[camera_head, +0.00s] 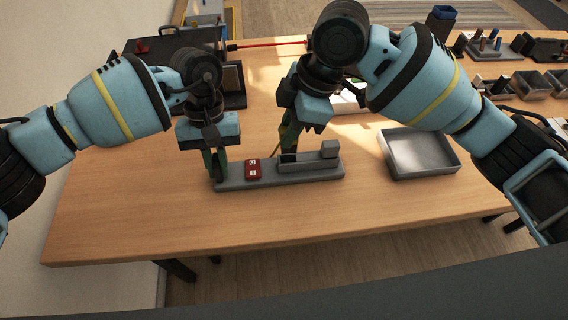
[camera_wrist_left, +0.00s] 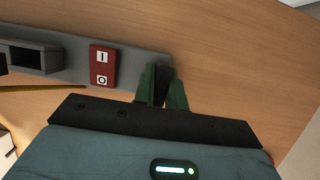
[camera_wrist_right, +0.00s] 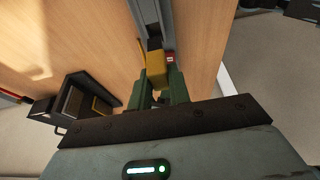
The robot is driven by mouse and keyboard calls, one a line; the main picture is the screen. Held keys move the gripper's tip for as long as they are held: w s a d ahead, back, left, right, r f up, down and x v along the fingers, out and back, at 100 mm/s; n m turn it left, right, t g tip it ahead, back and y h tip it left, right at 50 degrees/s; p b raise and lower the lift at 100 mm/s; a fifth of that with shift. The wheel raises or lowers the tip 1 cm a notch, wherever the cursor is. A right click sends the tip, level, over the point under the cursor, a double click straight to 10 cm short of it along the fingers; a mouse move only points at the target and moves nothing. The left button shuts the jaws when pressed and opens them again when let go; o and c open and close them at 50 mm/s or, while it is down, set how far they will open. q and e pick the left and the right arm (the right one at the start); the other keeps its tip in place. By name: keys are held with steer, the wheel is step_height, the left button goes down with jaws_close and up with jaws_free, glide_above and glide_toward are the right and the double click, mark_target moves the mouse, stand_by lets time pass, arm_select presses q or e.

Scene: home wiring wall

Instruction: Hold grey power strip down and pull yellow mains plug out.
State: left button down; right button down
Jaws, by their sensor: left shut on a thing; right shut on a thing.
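The grey power strip (camera_head: 232,183) lies on the table near the front, with a red rocker switch (camera_head: 253,169) on it; both also show in the left wrist view. My left gripper (camera_head: 216,168) is shut on the strip's left end, beside the switch; its green fingers (camera_wrist_left: 161,88) show there in the left wrist view. My right gripper (camera_wrist_right: 159,88) is shut on the yellow mains plug (camera_wrist_right: 155,66), over the strip. In the head view the right fingers mostly hide the plug, and I cannot tell whether its pins sit in the socket. A yellow cord (camera_wrist_left: 42,87) runs beside the strip.
A grey open tray (camera_head: 419,172) stands right of the strip. A dark box (camera_head: 232,84) and a red rod (camera_head: 265,44) lie behind my grippers. Bins and small tools (camera_head: 535,85) fill the back right. The table's front is clear.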

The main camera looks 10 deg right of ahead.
steer(key=shift+r, duration=0.1)
steer(key=shift+r, duration=2.45)
arm_select(q)
steer(key=c, duration=1.4)
jaws_free()
steer(key=shift+o, duration=0.2)
steer(key=v, duration=1.2)
steer(key=shift+s, duration=0.1)
arm_select(e)
steer(key=shift+s+f, duration=0.1)
